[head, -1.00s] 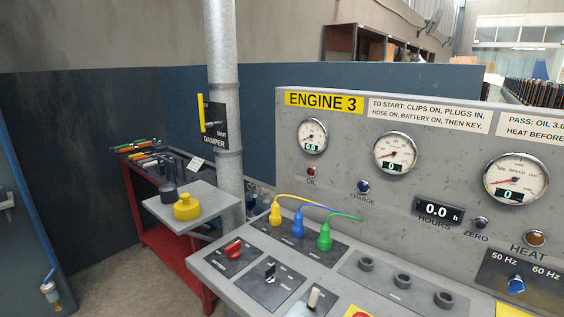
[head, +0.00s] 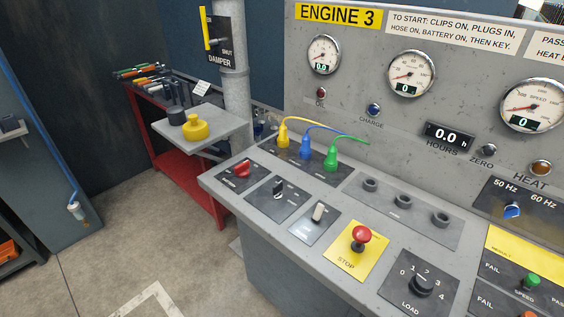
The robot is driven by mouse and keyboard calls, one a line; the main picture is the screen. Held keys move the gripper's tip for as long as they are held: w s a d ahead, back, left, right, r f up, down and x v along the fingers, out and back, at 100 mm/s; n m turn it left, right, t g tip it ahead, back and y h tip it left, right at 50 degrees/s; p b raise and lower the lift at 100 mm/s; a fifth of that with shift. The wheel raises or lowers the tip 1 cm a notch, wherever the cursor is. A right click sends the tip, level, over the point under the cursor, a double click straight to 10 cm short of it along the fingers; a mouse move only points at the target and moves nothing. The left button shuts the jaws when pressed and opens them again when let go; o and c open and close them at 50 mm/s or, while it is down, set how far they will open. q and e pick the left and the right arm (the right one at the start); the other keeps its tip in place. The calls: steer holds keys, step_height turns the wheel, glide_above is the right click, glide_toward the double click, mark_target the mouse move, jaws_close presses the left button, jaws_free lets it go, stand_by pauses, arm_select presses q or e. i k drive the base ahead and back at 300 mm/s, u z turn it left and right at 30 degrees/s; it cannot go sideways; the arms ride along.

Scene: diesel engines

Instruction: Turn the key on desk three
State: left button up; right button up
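The desk marked ENGINE 3 (head: 338,15) fills the right half of the head view. The labels on these plates are too small to read. Yellow, blue and green plugs (head: 331,158) stand upright in a dark panel behind them, each with a cable. Neither of my grippers shows.
A red STOP button (head: 361,235) on a yellow plate and a LOAD knob (head: 423,285) are nearer the front. A side shelf (head: 215,142) holds a yellow cap (head: 195,127). Floor is open at the lower left.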

mark_target(277, 194)
steer(key=u, duration=1.2)
steer(key=k, duration=0.85)
steer(key=z, duration=1.2)
